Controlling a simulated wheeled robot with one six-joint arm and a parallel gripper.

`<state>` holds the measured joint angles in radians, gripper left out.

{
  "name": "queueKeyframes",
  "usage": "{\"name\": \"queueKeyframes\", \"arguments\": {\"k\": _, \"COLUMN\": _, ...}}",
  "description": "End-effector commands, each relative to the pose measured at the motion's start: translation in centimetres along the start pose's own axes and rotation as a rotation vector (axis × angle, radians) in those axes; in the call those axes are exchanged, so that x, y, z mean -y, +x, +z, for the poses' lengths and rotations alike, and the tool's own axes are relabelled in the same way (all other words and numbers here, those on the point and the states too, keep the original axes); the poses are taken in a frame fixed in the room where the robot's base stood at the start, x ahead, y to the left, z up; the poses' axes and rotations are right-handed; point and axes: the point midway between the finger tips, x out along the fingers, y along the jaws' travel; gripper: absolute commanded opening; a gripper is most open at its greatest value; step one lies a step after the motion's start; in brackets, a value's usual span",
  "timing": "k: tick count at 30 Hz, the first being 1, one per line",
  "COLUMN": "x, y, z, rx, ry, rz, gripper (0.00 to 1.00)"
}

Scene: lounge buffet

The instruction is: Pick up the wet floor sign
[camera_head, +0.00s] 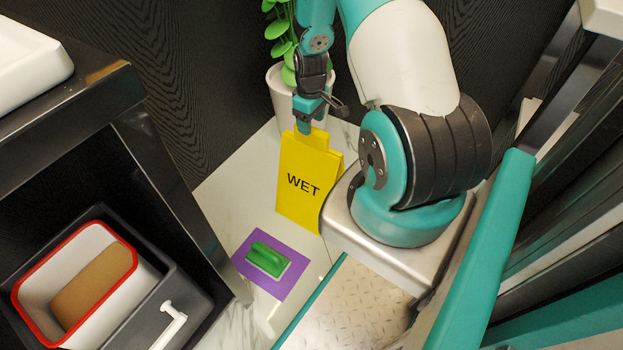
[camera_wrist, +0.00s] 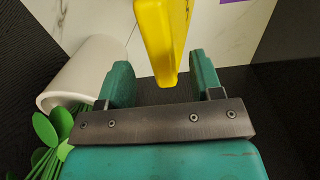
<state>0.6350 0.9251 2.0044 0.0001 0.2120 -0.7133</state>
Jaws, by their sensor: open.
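The yellow wet floor sign (camera_head: 302,190), marked "WET", stands upright on the pale floor just behind my base. In the head view my gripper (camera_head: 306,128) is at the sign's top edge, pointing down. In the wrist view the sign (camera_wrist: 163,40) reaches in between the two teal fingers of my gripper (camera_wrist: 163,82). The fingers are open, with a gap on each side of the sign. The sign's lower part is out of the wrist view.
A white pot (camera_head: 283,98) with a green plant stands right behind the gripper; the pot (camera_wrist: 85,75) is close to one finger in the wrist view. A green-handled tool (camera_head: 268,259) lies on a purple mat (camera_head: 245,267).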

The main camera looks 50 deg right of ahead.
Motion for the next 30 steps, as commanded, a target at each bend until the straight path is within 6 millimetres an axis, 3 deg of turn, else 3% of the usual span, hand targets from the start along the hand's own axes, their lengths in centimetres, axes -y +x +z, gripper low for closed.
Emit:
{"name": "queueKeyframes", "arguments": {"k": 5, "x": 0.0, "y": 1.1, "z": 0.0, "rx": 0.001, "ry": 0.0, "rz": -0.001, "gripper": 0.6}}
{"name": "queueKeyframes", "arguments": {"k": 14, "x": 0.1, "y": 5.4, "z": 0.3, "rx": 0.001, "ry": 0.0, "rz": -0.001, "gripper": 0.6}}
{"name": "queueKeyframes", "arguments": {"k": 22, "x": 0.1, "y": 5.6, "z": 0.2, "rx": 0.0, "ry": 0.0, "rz": 0.0, "gripper": 0.6}}
{"name": "queueKeyframes", "arguments": {"k": 30, "x": 0.1, "y": 5.6, "z": 0.2, "rx": 0.0, "ry": 0.0, "rz": 0.0, "gripper": 0.0}}
